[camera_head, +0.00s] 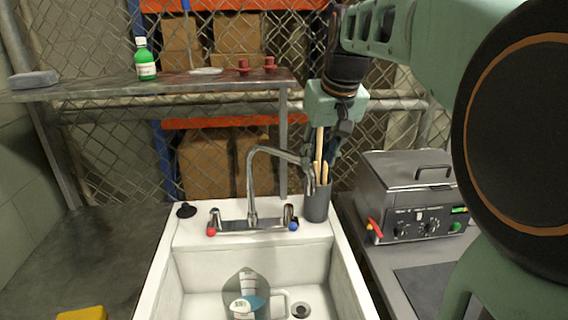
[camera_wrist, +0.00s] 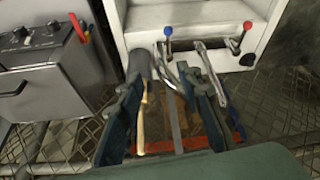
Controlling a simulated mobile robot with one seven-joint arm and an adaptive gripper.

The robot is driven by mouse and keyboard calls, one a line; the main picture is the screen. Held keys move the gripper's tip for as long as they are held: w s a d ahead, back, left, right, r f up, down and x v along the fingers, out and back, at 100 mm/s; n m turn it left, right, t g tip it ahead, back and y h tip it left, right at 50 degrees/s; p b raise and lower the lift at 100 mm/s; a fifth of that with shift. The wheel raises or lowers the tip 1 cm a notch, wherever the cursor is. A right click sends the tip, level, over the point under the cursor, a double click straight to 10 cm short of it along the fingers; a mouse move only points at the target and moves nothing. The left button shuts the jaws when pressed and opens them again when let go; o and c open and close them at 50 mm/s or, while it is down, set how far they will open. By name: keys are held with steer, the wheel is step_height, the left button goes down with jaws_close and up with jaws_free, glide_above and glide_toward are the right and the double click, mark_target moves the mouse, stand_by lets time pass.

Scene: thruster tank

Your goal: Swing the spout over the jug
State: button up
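The chrome spout (camera_head: 250,180) rises from the tap base at the back of the sink. It arches to the right, and its outlet end is beside my gripper (camera_head: 318,168). In the wrist view, my gripper (camera_wrist: 168,85) has its two fingers apart. Part of the spout (camera_wrist: 212,72) shows by the right finger, and a curved chrome part lies between the fingers; contact is unclear. A jug (camera_head: 280,294) with a handle on its right stands in the sink basin, left of the drain. A white and blue item shows at the jug.
A grey holder (camera_head: 317,203) with wooden utensils stands close by my gripper. The tap has red (camera_head: 211,231) and blue (camera_head: 293,226) handles. A metal heater box (camera_head: 408,195) is on the right. A shelf (camera_head: 180,85) carries a green bottle (camera_head: 145,62). A yellow sponge (camera_head: 82,314) lies left.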

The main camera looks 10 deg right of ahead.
mark_target(313, 174)
steer(key=x, duration=0.8)
steer(key=shift+w+f, duration=0.1)
steer(key=shift+f, duration=0.2)
jaws_close()
